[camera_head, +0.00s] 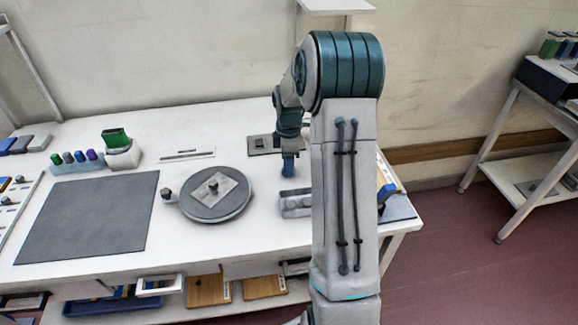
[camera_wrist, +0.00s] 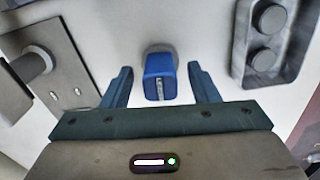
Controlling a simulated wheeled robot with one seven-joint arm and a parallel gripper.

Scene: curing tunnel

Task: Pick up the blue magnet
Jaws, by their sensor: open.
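In the wrist view the blue magnet (camera_wrist: 160,68) stands on the white table top with a round grey part behind it. My gripper (camera_wrist: 160,73) is open, with one blue finger on each side of the magnet. A gap shows between each finger and the magnet, and I see no contact. In the head view my gripper (camera_head: 288,168) is low over the table, just left of my arm. There the magnet cannot be told apart from the blue fingers.
A grey tray with round pegs (camera_wrist: 278,72) lies right of the magnet in the wrist view, and a plate with a post (camera_wrist: 68,66) lies left. In the head view a round turntable (camera_head: 215,211) and a dark mat (camera_head: 90,215) lie farther left on the table.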

